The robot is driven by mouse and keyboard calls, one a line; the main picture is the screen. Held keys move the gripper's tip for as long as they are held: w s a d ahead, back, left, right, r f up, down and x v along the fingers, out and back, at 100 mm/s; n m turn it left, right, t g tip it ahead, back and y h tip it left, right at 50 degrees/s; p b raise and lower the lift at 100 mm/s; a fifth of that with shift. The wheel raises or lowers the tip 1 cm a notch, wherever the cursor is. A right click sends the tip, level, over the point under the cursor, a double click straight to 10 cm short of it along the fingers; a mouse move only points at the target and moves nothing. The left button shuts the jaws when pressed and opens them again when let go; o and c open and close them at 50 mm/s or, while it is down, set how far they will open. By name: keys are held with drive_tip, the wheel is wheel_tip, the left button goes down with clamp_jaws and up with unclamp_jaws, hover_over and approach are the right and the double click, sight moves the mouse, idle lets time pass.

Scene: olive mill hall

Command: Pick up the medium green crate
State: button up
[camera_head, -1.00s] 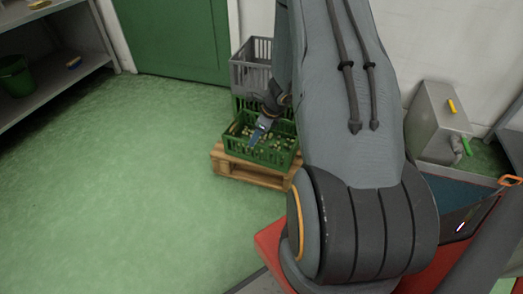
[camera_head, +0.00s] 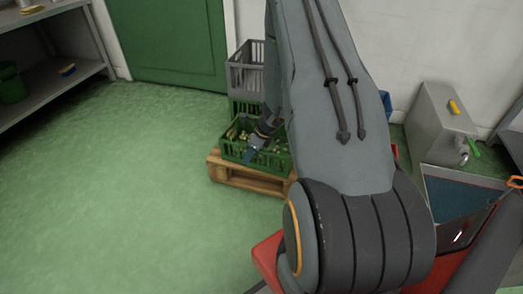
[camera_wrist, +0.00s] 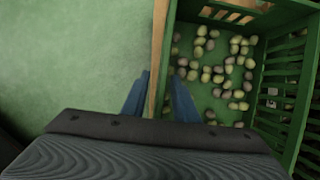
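A green slatted crate (camera_head: 238,154) holding green and brownish olives sits at the front of a wooden pallet. In the wrist view the crate (camera_wrist: 302,92) fills the right side, with olives spread over its floor. My gripper (camera_head: 251,154) is at the crate's front side. In the wrist view my gripper (camera_wrist: 160,98) is open, with two blue fingers apart. The left finger is over the floor and the right one over the crate's inside, with the crate's wall between them. I cannot tell whether they touch the wall. My arm hides the crate's right part.
The wooden pallet (camera_head: 233,176) lies on green floor. Behind the crate, a grey crate (camera_head: 245,78) sits on another green crate (camera_head: 240,106). A metal shelf (camera_head: 62,85) is at left, a grey metal box (camera_head: 436,125) at right. The floor at left is clear.

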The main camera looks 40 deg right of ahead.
clamp_jaws()
drive_tip(key=shift+r, duration=0.1)
idle(1.3)
